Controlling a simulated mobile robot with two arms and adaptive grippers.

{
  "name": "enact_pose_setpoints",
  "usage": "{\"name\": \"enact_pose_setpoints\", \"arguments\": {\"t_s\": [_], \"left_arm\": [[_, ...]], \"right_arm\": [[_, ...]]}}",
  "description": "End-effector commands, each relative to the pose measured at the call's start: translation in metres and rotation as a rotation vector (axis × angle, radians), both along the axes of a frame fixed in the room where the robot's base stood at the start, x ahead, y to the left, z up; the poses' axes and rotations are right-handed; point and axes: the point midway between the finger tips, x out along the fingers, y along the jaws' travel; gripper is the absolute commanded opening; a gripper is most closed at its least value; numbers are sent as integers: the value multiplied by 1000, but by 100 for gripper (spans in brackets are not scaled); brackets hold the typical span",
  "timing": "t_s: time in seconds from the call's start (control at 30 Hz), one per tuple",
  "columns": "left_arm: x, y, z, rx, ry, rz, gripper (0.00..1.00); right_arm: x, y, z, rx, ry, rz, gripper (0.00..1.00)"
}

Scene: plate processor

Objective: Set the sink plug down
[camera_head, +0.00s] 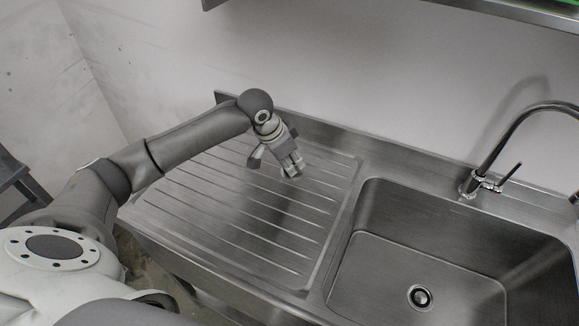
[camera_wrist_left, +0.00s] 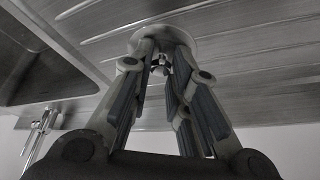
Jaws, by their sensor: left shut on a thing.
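My left gripper (camera_head: 291,168) points down over the ribbed steel drainboard (camera_head: 215,226), left of the sink basin. In the left wrist view the gripper (camera_wrist_left: 160,62) is shut on the sink plug (camera_wrist_left: 183,33), a pale round disc with a small metal part between the fingertips. The plug lies at or just above the drainboard; I cannot tell whether it touches. In the head view the fingers mostly hide the plug. My right gripper is not in view.
The sink basin (camera_head: 385,280) with its round drain (camera_head: 420,297) lies to the right. A curved tap (camera_head: 490,165) stands behind it. A raised back edge and the wall are behind the drainboard. The drainboard around the gripper is clear.

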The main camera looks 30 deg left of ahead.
Motion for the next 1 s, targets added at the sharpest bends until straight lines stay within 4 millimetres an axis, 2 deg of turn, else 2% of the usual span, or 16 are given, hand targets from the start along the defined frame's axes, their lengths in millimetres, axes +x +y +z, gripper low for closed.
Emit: {"name": "enact_pose_setpoints", "arguments": {"t_s": [0.23,0.43,0.83,0.87,1.0], "left_arm": [[8,10,-16,0,2,2,0],[7,9,-41,0,1,0,0],[8,9,-48,0,0,0,0],[8,9,-48,0,-1,0,19],[8,9,-48,1,-1,-1,37]], "right_arm": [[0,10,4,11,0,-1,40],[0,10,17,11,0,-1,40],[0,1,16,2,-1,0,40],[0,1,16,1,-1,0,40],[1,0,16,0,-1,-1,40]]}}
